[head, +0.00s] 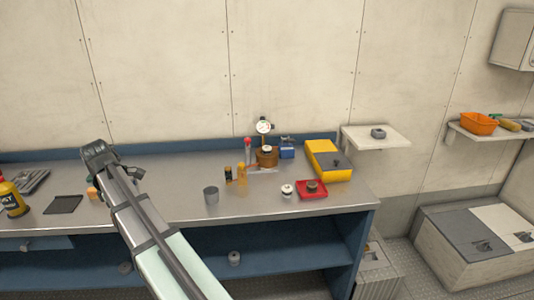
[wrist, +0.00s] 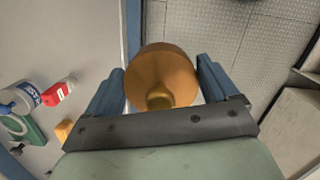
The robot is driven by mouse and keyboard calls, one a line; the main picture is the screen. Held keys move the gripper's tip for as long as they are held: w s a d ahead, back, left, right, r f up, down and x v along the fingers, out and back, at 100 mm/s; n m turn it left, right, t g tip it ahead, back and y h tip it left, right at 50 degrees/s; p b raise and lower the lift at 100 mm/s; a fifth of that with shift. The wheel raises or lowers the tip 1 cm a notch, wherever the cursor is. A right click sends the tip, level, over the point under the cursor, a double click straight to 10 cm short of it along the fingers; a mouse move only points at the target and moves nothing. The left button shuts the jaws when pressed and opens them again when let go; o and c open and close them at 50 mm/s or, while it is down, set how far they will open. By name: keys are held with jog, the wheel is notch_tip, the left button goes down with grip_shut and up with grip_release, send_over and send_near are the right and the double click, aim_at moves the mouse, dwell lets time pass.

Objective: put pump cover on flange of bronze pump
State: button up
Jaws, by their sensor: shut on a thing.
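My gripper (wrist: 162,72) is shut on a round bronze-coloured piece, seemingly the pump cover (wrist: 165,62), in the wrist view. It has a wide disc and a smaller knob facing the camera, with a blue finger on either side. In the wrist view it shows over the bench's front edge, with floor beyond. In the head view my arm hides the held piece, and the fingers cannot be made out. The bronze pump (head: 267,158) stands at the back of the bench, right of the arm and well apart from it. Its flange is too small to make out clearly.
A dial gauge (head: 263,127) stands by the pump. A blue item (head: 287,149), small amber bottles (head: 242,172) and a grey cup (head: 211,195) are close by. A red tray (head: 311,190) and yellow case (head: 325,158) sit right. The bench middle-left is mostly clear.

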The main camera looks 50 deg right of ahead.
jog(key=w+d+r, duration=0.1)
jog(key=w+d, duration=0.1)
jog(key=d, duration=0.5)
jog(key=w+d+r, duration=0.1)
jog(key=w+d, duration=0.1)
jog(key=d, duration=0.5)
jog(key=n, duration=0.3)
send_near(269, 147)
jog(key=w+a, duration=0.6)
jog(key=a, duration=0.7)
jog(key=shift+r, duration=0.2)
jog(key=shift+n, duration=0.5)
jog(key=s+d, duration=0.2)
jog(key=d, duration=0.2)
jog(key=s+d+r, duration=0.1)
jog(key=s+d, duration=0.1)
jog(key=d, duration=0.3)
jog(key=s+d, duration=0.2)
jog(key=d, duration=0.2)
jog(key=shift+d+r, duration=0.15)
jog(key=shift+r, duration=0.2)
jog(key=shift+s+d+f, duration=0.1)
jog(key=shift+d+f, duration=0.1)
jog(key=shift+f, duration=2.3)
jog(key=shift+s+d+f, duration=0.1)
jog(key=shift+d+f, duration=0.05)
jog(key=shift+f, duration=2.3)
jog(key=shift+f, duration=0.1)
